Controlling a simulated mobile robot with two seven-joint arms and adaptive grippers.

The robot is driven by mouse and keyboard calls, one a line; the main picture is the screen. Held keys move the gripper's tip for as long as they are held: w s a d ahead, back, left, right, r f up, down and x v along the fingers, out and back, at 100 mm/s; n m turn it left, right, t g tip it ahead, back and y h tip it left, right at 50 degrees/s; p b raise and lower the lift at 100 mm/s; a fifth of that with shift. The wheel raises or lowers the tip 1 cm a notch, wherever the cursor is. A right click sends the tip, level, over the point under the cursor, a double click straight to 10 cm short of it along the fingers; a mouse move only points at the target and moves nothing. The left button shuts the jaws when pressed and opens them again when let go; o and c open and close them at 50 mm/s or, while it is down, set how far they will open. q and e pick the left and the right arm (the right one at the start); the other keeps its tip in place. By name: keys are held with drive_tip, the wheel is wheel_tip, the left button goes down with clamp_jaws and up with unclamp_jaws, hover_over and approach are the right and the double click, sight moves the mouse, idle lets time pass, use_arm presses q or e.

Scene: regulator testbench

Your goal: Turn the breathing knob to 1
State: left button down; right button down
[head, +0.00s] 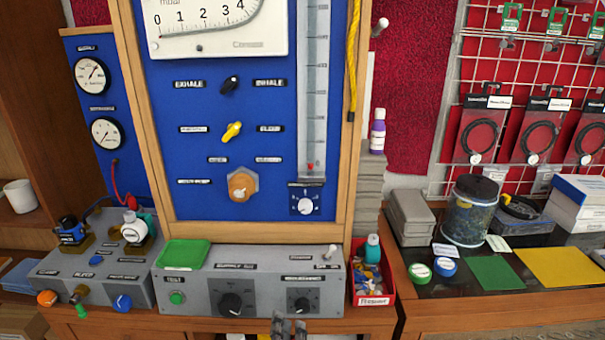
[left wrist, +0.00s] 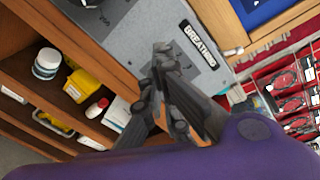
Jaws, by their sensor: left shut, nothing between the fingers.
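A grey control box (head: 320,263) stands on the bench below the blue panel, with two black knobs on its front. A "BREATHING" label (left wrist: 198,43) is readable on the grey face in the left wrist view. The right black knob (head: 301,304), under a label too small to read in the head view, appears to be the breathing knob. Its scale and exact pointer setting are not readable. My left gripper (head: 288,325) is shut and empty at the bottom edge, just below this knob. Its fingers (left wrist: 163,52) are near the label in the left wrist view and hide the knob there. My right gripper is not in view.
The left black knob (head: 231,303) and a green button (head: 177,297) share the box front. A red bin (head: 372,300) stands close on the right. A grey box with blue and orange knobs (head: 95,270) is on the left.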

sight(303, 306)
use_arm(q)
drive_tip(key=w, duration=0.3)
drive_tip(key=shift+w+f, duration=0.1)
drive_tip(key=shift+f, duration=0.1)
drive_tip(key=shift+w+f+p, duration=0.15)
drive_tip(key=shift+w+p, duration=0.15)
drive_tip(key=shift+w, duration=0.05)
drive_tip(key=shift+f, duration=0.15)
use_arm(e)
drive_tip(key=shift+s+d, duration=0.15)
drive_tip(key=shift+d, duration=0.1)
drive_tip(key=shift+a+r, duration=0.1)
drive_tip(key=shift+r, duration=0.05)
use_arm(q)
drive_tip(key=shift+d, duration=0.1)
drive_tip(key=shift+r+p, duration=0.2)
drive_tip(key=shift+p, duration=0.2)
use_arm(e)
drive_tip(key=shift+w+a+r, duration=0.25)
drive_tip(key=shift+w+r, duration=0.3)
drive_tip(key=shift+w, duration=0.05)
use_arm(q)
drive_tip(key=shift+r, duration=0.15)
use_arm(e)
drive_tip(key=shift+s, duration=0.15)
